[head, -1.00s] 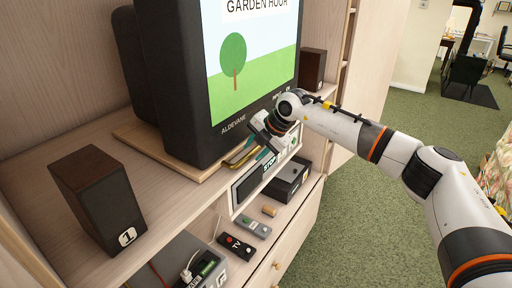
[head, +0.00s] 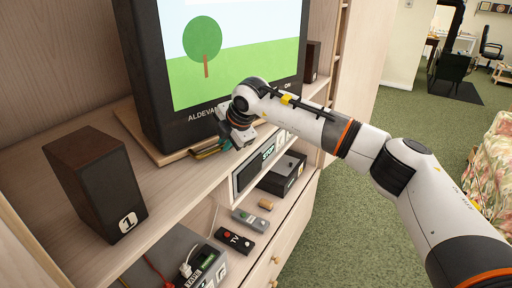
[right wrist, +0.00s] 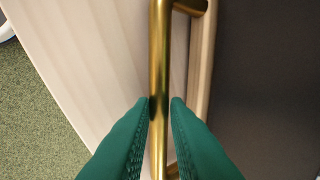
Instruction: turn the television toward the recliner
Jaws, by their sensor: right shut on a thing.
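The television (head: 150,70) stands on a pale wooden board (head: 140,130) on the cabinet shelf. Its lit screen shows a tree on grass and faces the right front. A brass handle (right wrist: 160,50) is at the board's front edge, largely hidden by my gripper in the head view. My right gripper (right wrist: 163,104) is shut on this bar, with one green finger on each side. In the head view my right gripper (head: 222,143) is low in front of the screen. A floral upholstered seat (head: 495,165), apparently the recliner, is cut off at the right edge. My left gripper is out of view.
A dark speaker marked 1 (head: 95,185) stands left of the television; another (head: 312,62) stands behind its right side. A lower shelf holds a black box (head: 283,173), remotes (head: 234,241) and wired gear (head: 205,272). Green carpet (head: 350,235) is open to the right.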

